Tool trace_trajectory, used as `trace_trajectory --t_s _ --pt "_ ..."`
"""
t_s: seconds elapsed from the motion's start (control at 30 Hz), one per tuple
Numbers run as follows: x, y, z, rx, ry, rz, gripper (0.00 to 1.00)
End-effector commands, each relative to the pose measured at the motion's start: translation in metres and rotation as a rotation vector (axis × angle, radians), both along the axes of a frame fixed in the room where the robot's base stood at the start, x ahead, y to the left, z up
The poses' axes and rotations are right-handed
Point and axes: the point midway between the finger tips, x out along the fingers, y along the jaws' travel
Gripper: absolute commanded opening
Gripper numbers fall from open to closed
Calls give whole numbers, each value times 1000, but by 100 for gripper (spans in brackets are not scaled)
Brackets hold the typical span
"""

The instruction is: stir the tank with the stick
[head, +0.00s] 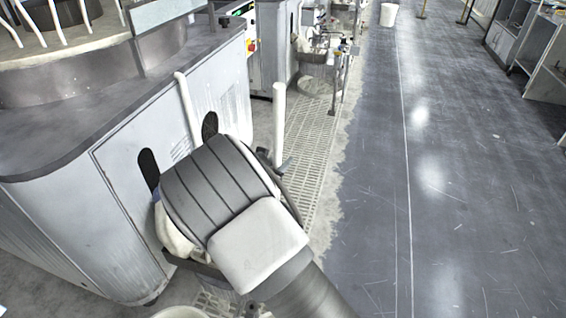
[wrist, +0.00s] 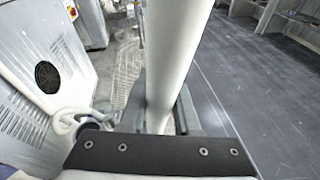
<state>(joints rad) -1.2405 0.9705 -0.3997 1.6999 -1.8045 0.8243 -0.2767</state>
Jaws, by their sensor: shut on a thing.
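The stick is a thick, pale, smooth rod (wrist: 178,50). In the wrist view it runs from the top edge down between the fingers of my gripper (wrist: 164,112), which is shut on it. In the head view a pale upright rod (head: 279,120), apparently the same stick, rises beyond my arm. My arm hides most of the gripper and the stick's lower part there. A pale round rim (head: 180,313) is cut off at the bottom edge; I cannot tell whether it is the tank. No stick end is seen inside a tank.
A large grey-white polishing machine (head: 110,165) fills the left, close to my arm, with a white pipe (head: 187,105) at its side. Floor grating (head: 312,135) runs past it. A white bucket (head: 389,14) stands far off. The dark floor (head: 460,200) at right is clear.

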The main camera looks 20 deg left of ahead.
Motion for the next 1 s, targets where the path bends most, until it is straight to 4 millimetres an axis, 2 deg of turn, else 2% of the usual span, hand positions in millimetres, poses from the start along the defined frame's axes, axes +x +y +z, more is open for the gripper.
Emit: trace_trajectory --t_s 1.0 --pt "0 -1 -146 -2 0 -1 0"
